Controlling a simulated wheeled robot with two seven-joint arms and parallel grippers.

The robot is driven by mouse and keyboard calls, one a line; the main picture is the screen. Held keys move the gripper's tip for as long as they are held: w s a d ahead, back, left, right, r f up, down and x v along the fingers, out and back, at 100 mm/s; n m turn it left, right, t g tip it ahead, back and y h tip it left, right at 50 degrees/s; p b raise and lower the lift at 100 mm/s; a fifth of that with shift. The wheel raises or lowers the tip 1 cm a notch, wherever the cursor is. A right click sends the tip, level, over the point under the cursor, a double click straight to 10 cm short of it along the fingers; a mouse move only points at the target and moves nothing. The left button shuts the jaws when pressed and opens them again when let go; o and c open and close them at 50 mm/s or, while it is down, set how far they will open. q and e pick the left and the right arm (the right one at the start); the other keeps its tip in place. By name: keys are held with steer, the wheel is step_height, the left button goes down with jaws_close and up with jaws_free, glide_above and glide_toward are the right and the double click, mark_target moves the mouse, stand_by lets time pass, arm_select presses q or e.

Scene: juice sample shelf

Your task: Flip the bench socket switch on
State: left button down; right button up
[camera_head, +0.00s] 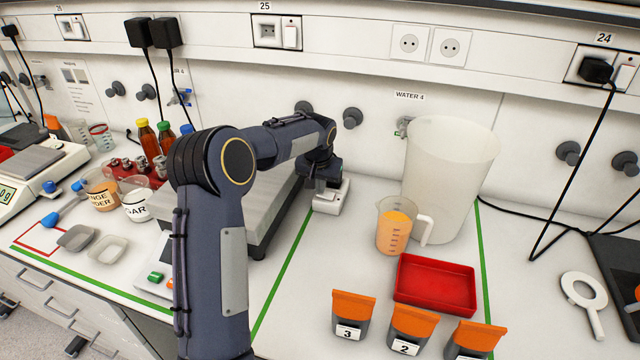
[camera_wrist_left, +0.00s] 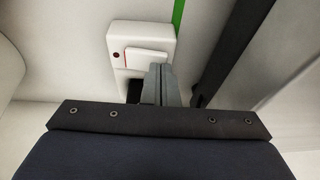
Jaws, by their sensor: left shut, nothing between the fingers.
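The bench socket (camera_head: 335,204) is a small white block on the bench beside a green line, partly hidden behind my left gripper (camera_head: 322,186). In the left wrist view the bench socket (camera_wrist_left: 140,33) shows a white rocker switch (camera_wrist_left: 146,58) and a small dark red dot to its left. My left gripper (camera_wrist_left: 159,70) is shut and empty, with its fingertips right at the rocker's lower right edge. I cannot tell whether they touch it, nor which way the rocker is set. My right gripper is not in view.
A grey scale platform (camera_head: 275,205) stands left of the socket. A measuring jug (camera_head: 392,230), a tall translucent container (camera_head: 450,175) and a red tray (camera_head: 435,287) stand to its right. Other sockets (camera_head: 277,32) are on the wall rail. The bench in front of the socket is clear.

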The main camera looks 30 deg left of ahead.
arm_select(q)
steer(key=shift+s+a+f+h, duration=0.1)
steer(key=shift+a+f+h, duration=0.15)
steer(key=shift+f+h, duration=0.2)
steer(key=shift+d+r, duration=0.15)
steer(key=shift+d, duration=0.1)
steer(key=shift+w+d+r, duration=0.25)
steer(key=shift+d, duration=0.4)
steer(key=shift+r, duration=0.1)
